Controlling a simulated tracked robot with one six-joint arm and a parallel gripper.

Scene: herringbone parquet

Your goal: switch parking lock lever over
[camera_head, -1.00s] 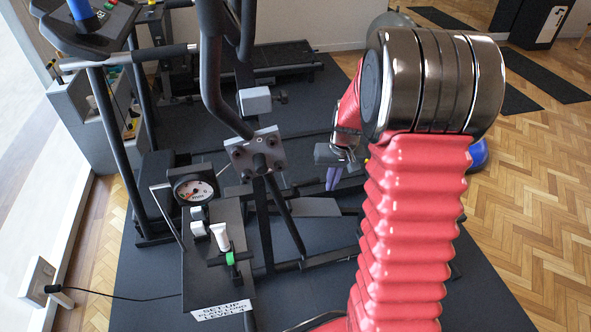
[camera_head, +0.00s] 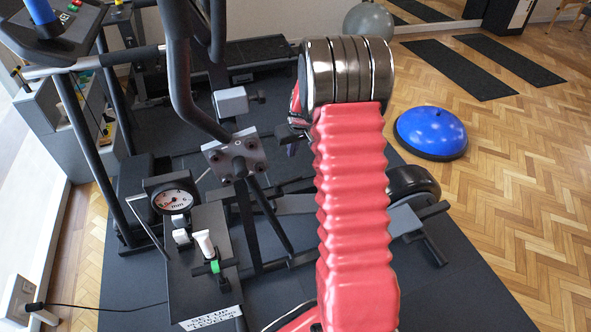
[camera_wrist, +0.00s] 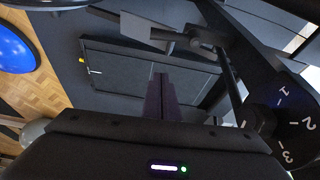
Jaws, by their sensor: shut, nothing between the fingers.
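A black control box (camera_head: 195,262) stands at the lower left in the head view. Which one is the parking lock lever, I cannot tell. My gripper (camera_head: 291,150) is mostly hidden behind my red arm, to the right of and beyond the box, apart from both levers. In the wrist view its dark purple fingers (camera_wrist: 159,92) are shut together and empty. The levers do not show clearly there.
A round gauge (camera_head: 172,200) stands behind the levers. Exercise-machine bars (camera_head: 184,80) rise beyond the box. A numbered dial (camera_wrist: 288,122) is at the wrist view's right. A black cable (camera_head: 110,308) runs left of the box.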

